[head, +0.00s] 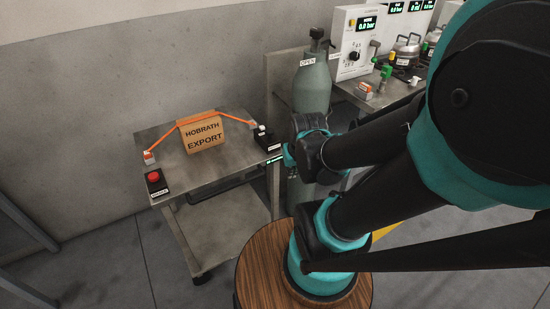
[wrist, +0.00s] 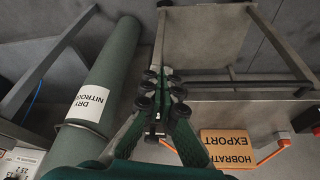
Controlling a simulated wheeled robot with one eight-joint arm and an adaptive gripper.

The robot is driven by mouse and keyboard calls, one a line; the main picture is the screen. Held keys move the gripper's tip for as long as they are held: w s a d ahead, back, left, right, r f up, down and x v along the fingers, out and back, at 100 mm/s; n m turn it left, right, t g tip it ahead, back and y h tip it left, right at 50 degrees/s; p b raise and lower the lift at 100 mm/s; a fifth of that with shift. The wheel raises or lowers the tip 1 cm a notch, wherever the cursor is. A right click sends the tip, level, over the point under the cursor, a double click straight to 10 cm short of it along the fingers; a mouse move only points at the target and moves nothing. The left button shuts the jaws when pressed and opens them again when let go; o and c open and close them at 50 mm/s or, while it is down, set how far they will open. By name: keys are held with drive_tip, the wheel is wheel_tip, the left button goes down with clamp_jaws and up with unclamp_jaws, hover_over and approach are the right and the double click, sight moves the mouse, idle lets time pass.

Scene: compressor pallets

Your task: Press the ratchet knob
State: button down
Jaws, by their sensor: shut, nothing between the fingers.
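A cardboard box marked HOBRATH EXPORT (head: 203,132) stands on a metal cart with an orange strap (head: 178,131) over it. At the strap's right end is a small dark ratchet unit (head: 266,141) with a pale knob (head: 262,129) on top. My gripper (head: 284,158) is at the cart's right edge, close to the ratchet unit; I cannot tell whether they touch. In the wrist view my gripper (wrist: 166,84) is shut and empty, and the box (wrist: 229,147) shows to its right. The ratchet knob is not clearly visible there, likely hidden behind the fingers.
A red button on a dark base (head: 155,179) sits at the cart's front left. A green gas cylinder (head: 312,90) stands right of the cart; it also shows in the wrist view (wrist: 108,75). A bench with gauges (head: 357,40) is behind. A round wooden top (head: 262,272) is in front.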

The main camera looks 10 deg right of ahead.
idle(0.4)
wheel_tip(320, 180, up, 17)
drive_tip(key=m+g, duration=0.4)
drive_tip(key=m, duration=1)
hover_over(270, 130)
drive_tip(key=shift+s+d, duration=0.3)
drive_tip(key=f, duration=1.4)
drive_tip(key=shift+w+a, duration=0.15)
drive_tip(key=shift+a, duration=0.1)
